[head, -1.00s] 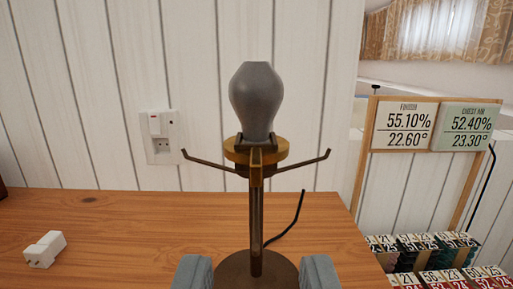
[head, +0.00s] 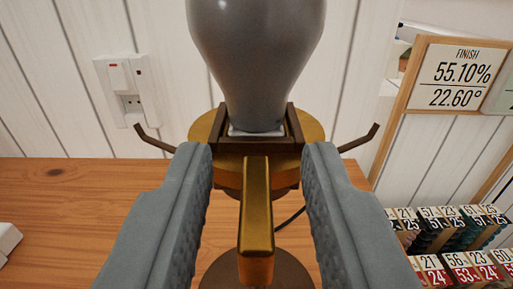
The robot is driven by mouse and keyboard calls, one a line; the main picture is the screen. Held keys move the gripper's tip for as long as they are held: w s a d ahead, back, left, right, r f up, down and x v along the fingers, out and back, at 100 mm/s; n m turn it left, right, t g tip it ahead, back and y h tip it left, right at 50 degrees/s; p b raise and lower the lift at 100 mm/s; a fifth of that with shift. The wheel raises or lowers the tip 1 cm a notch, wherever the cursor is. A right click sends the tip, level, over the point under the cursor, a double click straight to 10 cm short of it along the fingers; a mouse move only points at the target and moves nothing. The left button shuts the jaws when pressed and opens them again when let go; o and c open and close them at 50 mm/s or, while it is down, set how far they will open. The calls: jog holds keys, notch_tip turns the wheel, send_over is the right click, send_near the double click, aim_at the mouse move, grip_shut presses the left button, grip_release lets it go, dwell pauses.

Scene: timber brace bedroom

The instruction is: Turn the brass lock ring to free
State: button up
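The brass lock ring (head: 202,130) sits at the top of a stand, under a grey bulb-shaped body (head: 257,55). A brass lever (head: 256,205) sticks out from the ring toward me. A dark square bracket (head: 292,122) holds the bulb's foot on the ring. My gripper (head: 257,160) is open, with one grey finger on each side of the lever. Both fingers are apart from the lever, and their tips reach close to the ring's front edge.
Thin dark arms (head: 155,141) stick out left and right below the ring. The stand's round base (head: 222,270) rests on a wooden tabletop (head: 100,205). A wall switch and socket (head: 126,90) is at the left. Boxes of numbered tags (head: 450,235) and a framed sign (head: 458,75) are at the right.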

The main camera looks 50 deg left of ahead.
jog(key=shift+c, duration=0.2)
grip_shut()
jog(key=shift+w+d+n+g+y, duration=0.25)
jog(key=shift+w+n+g+y, duration=0.3)
jog(key=shift+n+g, duration=0.3)
jog(key=shift+w+d+r+n+g+y, duration=0.15)
jog(key=shift+n+g+y, duration=0.25)
jog(key=shift+g, duration=0.25)
jog(key=shift+w+f+n+g+y, duration=0.1)
jog(key=shift+n+g+y, duration=0.2)
jog(key=shift+g, duration=0.3)
jog(key=shift+o, duration=0.2)
grip_release()
